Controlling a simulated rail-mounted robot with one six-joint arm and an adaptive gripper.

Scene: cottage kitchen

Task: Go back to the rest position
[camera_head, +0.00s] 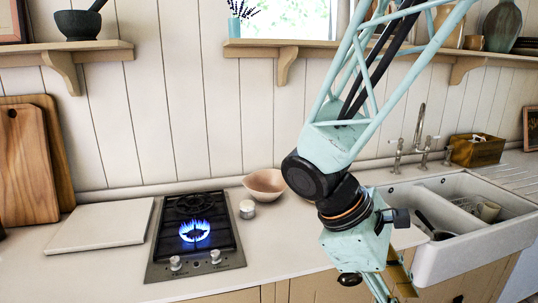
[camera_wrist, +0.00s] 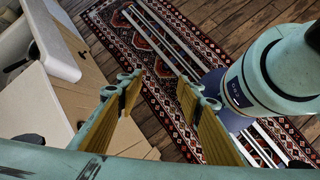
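My gripper (camera_head: 388,285) hangs at the end of my pale green arm, in front of the counter's edge and left of the sink, with its lower end cut off by the frame. In the wrist view my gripper (camera_wrist: 158,84) shows its two yellow-padded fingers apart, with nothing between them. They point down towards the patterned rug (camera_wrist: 155,65) on the wooden floor.
The hob (camera_head: 170,255) has a blue flame (camera_head: 194,231) burning. The white sink (camera_head: 468,240) is right of my arm. Shelves (camera_head: 300,46) run above.

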